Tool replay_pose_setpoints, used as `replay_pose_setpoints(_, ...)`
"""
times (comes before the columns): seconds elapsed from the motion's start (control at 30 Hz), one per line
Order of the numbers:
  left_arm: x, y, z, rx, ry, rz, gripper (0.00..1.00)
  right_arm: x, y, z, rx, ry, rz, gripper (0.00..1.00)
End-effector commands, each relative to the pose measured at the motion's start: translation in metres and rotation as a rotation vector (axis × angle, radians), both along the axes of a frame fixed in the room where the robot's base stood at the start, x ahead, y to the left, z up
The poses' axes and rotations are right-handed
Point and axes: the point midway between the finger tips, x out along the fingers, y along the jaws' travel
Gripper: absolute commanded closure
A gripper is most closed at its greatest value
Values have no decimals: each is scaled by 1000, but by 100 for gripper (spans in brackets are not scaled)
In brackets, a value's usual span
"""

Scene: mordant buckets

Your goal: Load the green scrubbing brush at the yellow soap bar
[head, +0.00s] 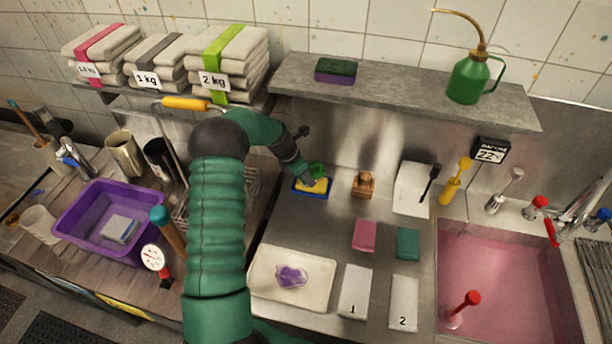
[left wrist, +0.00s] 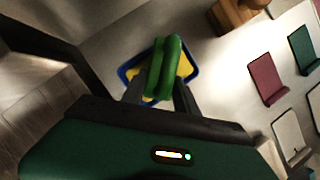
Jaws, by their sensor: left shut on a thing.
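The green scrubbing brush (head: 317,168) is held between the fingers of my left gripper (head: 310,178). The brush also shows in the left wrist view (left wrist: 166,65), with its green body between the two dark fingers. The yellow soap bar (head: 319,187) lies in a blue dish (head: 299,190) on the steel counter. In the left wrist view the soap bar (left wrist: 185,66) is directly behind the brush and partly hidden by it. The brush's underside is hidden, so I cannot tell whether it touches the soap. My right gripper is not in view.
A wooden brush (head: 363,184) stands just right of the dish. A white tray (head: 262,290) holds a purple lump. A shelf (head: 400,92) is above, and a pink-filled sink (head: 500,262) is at right.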

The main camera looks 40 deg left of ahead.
Motion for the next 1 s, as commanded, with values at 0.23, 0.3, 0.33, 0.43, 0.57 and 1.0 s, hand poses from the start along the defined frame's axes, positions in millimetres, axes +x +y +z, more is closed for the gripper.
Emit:
replay_pose_setpoints(0.23, -1, -1, -2, -3, 4, -1, 97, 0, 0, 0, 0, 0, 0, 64)
replay_pose_setpoints(0.3, -1, -1, -3, -4, 4, -1, 97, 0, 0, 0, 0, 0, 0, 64)
replay_pose_setpoints(0.33, -1, -1, -3, -4, 4, -1, 97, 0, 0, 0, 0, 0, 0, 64)
replay_pose_setpoints(0.43, -1, -1, -3, -4, 5, -1, 97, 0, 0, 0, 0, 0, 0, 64)
replay_pose_setpoints(0.57, -1, -1, -2, -5, 5, -2, 97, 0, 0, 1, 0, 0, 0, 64)
replay_pose_setpoints(1.0, -1, -1, 42, -1, 1, 0, 97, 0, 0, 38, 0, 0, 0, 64)
